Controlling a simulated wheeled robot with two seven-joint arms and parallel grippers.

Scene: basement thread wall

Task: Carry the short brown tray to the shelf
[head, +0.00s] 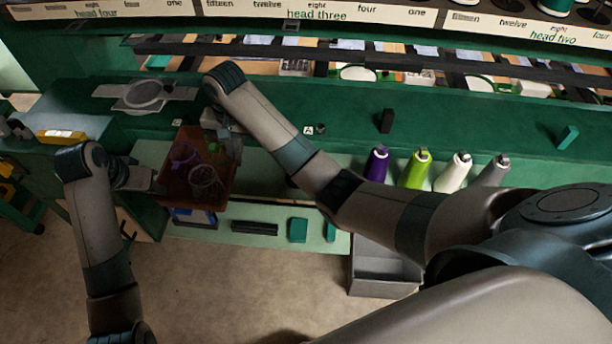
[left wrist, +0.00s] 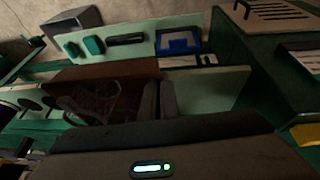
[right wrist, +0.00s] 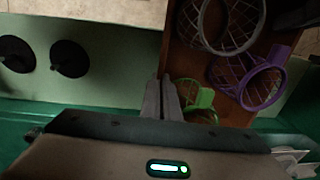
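The short brown tray (head: 187,195) is at the left in the head view, over the pale green ledge. It holds a purple mesh basket (right wrist: 262,85), a grey one (right wrist: 225,28) and a green one (right wrist: 203,98). My left gripper (head: 156,186) is shut on the tray's left side; its fingers meet the tray wall (left wrist: 100,71) in the left wrist view. My right gripper (head: 230,134) is at the tray's far right side, its fingers close together on the wall (right wrist: 177,60) in the right wrist view. The exact contact is partly hidden by the fingers.
A green counter (head: 350,135) runs behind, with purple, lime and white thread cones (head: 417,169). A lower pale green ledge (head: 272,215) holds a black bar (head: 254,227) and green blocks. A grey bin (head: 380,270) stands on the floor. A grey round fixture (head: 145,95) sits behind the tray.

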